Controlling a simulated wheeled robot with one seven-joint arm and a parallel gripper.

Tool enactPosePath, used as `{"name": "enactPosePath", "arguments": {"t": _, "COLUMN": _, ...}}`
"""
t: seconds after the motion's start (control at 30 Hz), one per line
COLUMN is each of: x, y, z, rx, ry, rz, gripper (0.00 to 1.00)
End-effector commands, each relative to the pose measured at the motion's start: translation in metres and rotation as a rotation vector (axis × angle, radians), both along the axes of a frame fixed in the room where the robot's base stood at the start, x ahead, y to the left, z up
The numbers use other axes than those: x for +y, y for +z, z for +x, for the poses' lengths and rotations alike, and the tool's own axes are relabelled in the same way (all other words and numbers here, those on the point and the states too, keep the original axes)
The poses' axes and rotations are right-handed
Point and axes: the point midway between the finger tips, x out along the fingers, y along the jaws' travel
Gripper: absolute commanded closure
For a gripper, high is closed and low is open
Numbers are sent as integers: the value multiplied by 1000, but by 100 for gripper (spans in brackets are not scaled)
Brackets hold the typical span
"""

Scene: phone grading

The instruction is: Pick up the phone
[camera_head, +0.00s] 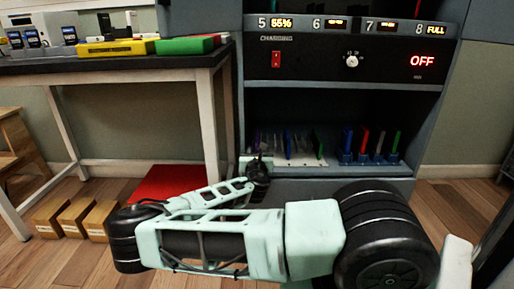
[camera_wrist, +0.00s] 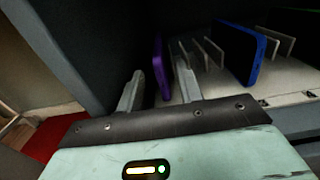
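A thin purple phone (camera_wrist: 161,68) stands on edge at the left end of the rack in the wrist view. My gripper (camera_wrist: 158,82) is open, with one finger on each side of the purple phone's line. I cannot tell whether the fingers touch it or how far in front it stands. A blue phone (camera_wrist: 241,53) stands on edge further right, beyond several thin dividers. In the head view my gripper is at the left front of the shelf, mostly hidden by my own arm. The purple phone (camera_head: 258,139) shows faintly above it. The task does not say which phone.
The shelf cavity sits under the charging panel (camera_head: 400,65), with a dark wall close to my gripper's left. Blue, red and green phones (camera_head: 365,142) stand in holders at right. A table (camera_head: 110,66) stands left, with a red mat (camera_head: 172,182) on the floor.

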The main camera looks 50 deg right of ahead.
Motion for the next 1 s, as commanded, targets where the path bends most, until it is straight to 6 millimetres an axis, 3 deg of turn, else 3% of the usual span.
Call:
{"name": "enactPosePath", "arguments": {"t": 0.3, "x": -5, "y": 1, "z": 5, "rx": 1, "ry": 0, "rz": -1, "gripper": 64}}
{"name": "enactPosePath", "arguments": {"t": 0.43, "x": -5, "y": 1, "z": 4, "rx": 1, "ry": 0, "rz": -1, "gripper": 97}}
{"name": "enactPosePath", "arguments": {"t": 0.47, "x": -5, "y": 1, "z": 4, "rx": 1, "ry": 0, "rz": -1, "gripper": 100}}
{"name": "enactPosePath", "arguments": {"t": 1.0, "x": -13, "y": 12, "z": 5, "rx": 0, "ry": -2, "rz": -4, "gripper": 100}}
